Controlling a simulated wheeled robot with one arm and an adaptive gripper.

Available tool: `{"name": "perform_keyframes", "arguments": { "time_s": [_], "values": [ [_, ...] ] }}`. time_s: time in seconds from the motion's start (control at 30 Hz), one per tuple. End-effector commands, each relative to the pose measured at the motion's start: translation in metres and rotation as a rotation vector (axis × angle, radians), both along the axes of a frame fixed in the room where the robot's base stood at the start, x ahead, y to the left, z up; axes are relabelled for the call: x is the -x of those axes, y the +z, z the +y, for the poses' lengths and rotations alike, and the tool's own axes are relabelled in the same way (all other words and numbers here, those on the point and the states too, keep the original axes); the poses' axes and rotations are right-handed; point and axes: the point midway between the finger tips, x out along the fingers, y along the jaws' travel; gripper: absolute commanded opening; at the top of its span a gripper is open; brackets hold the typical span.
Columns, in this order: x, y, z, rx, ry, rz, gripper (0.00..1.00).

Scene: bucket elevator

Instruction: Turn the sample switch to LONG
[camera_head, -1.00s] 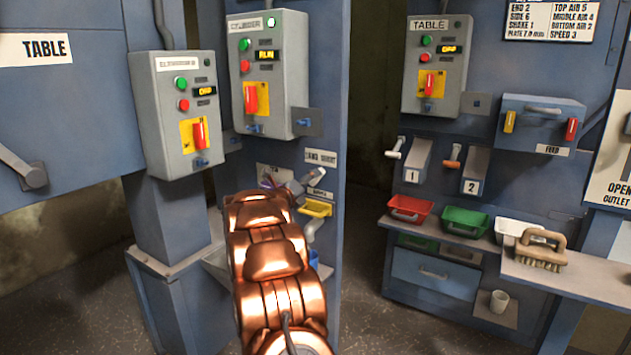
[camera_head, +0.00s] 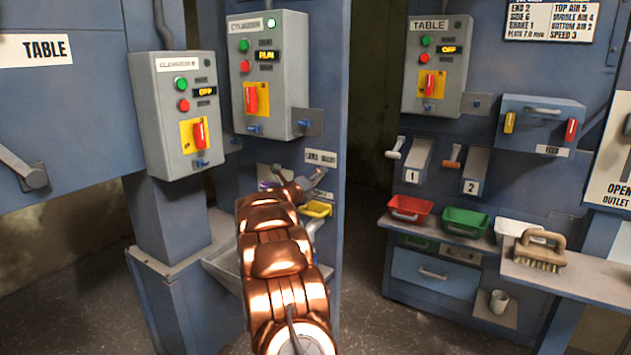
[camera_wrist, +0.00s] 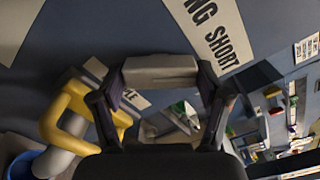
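The sample switch shows as a grey lever (camera_head: 318,177) on the blue column, just under a white label (camera_head: 321,158), in the head view. The wrist view shows part of this label, ending in "NG SHORT" (camera_wrist: 212,30). My gripper (camera_wrist: 160,82) is at the switch, with its two dark fingers spread wide. A grey bar (camera_wrist: 158,70), apparently the switch handle, spans the space between the fingertips. I cannot tell whether the fingers touch it. In the head view my copper-coloured arm hides most of the gripper and the lower part of the switch.
A yellow handle (camera_head: 317,209) sits just below the switch, left of the gripper in the wrist view (camera_wrist: 72,112). The CYLINDER box (camera_head: 267,75) and ELEVATOR box (camera_head: 176,115) are above. A shelf with red (camera_head: 409,208) and green trays (camera_head: 465,222) stands right.

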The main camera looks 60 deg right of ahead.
Motion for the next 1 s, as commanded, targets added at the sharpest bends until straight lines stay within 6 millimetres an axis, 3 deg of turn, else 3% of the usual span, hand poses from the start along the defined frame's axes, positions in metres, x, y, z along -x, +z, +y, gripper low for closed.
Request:
{"name": "perform_keyframes", "arguments": {
  "time_s": [0.03, 0.33, 1.0],
  "values": [
    [-0.0002, 0.0001, 0.0001, 0.0, 0.0, 0.0, 0.67],
    [-0.0003, 0.0, 0.0002, 0.0, 0.0, 0.0, 0.36],
    [-0.001, -0.0003, 0.0012, 0.004, 0.001, 0.125, 0.36]
  ]
}}
